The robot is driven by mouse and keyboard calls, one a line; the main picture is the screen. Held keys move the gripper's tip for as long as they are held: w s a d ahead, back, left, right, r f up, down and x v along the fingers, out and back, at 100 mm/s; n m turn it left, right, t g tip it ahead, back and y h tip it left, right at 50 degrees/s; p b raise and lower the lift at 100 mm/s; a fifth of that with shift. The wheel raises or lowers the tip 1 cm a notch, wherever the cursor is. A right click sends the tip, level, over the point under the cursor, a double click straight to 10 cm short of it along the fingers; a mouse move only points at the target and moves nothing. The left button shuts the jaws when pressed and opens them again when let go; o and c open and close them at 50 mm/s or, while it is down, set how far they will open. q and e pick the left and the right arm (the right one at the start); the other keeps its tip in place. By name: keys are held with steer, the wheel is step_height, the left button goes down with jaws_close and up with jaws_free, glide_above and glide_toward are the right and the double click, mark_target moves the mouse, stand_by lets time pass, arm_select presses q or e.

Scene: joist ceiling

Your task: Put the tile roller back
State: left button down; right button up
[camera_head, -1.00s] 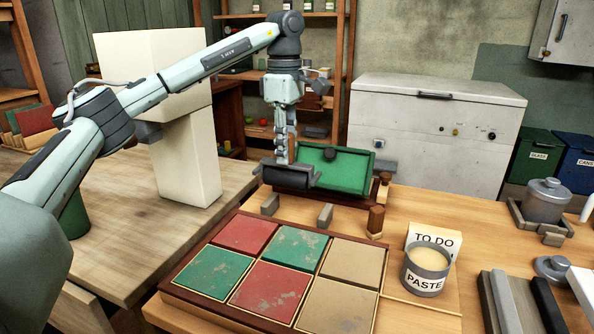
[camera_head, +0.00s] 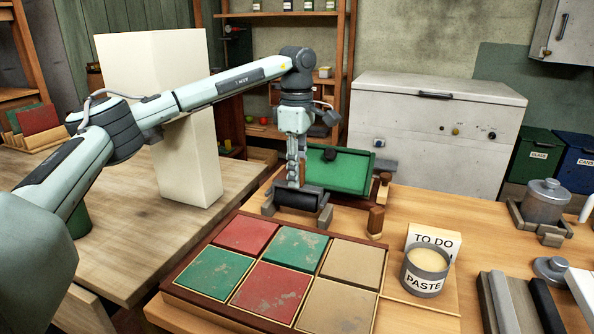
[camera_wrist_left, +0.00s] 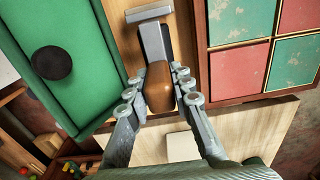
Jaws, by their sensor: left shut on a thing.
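The tile roller, a dark grey cylinder (camera_head: 297,199), hangs below my left gripper (camera_head: 296,182). In the left wrist view, the gripper (camera_wrist_left: 160,88) is shut on the roller's brown wooden handle (camera_wrist_left: 159,90), and the grey roller (camera_wrist_left: 154,43) shows beyond it. In the head view the roller is low between two grey support blocks, the left one (camera_head: 268,204) and the right one (camera_head: 325,216). I cannot tell whether it touches them. A light grey block (camera_wrist_left: 149,13) lies past the roller's end in the wrist view. My right gripper is out of view.
The green tray (camera_head: 350,172) with a black knob is just behind the roller. The framed tile panel (camera_head: 188,270) lies in front. A wooden peg (camera_head: 375,222) and the paste pot (camera_head: 426,272) stand to the right. A tall white block (camera_head: 190,160) stands left, behind my arm.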

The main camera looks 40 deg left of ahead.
arm_select(q)
steer(key=shift+f, duration=0.35)
steer(key=c, duration=1.3)
jaws_free()
steer(key=shift+c, duration=0.2)
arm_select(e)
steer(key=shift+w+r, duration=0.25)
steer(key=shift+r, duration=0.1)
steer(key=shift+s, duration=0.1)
